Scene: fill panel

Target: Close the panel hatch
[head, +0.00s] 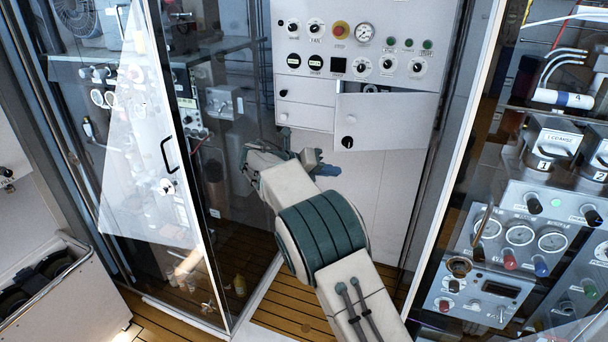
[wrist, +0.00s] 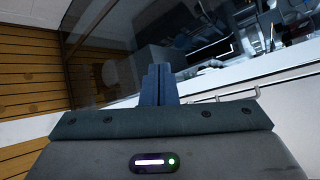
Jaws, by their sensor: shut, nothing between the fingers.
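The panel hatch (head: 390,118) is a light grey door with a black knob at its lower left, low on the right of the white control panel (head: 330,75) in the head view. It stands open, with a dark gap along its top edge. My gripper (head: 328,170) is just below and left of the hatch's lower left corner, apart from it in the picture. Its blue fingers also show in the wrist view (wrist: 158,82), shut together and empty. I cannot tell the exact depth between the fingers and the hatch.
A glass door (head: 165,150) with a white frame and black handle stands at the left. A glass-fronted cabinet with gauges (head: 520,236) is at the right. Two small closed compartments sit left of the hatch. Wooden floor (head: 285,305) shows below, between the glass fronts.

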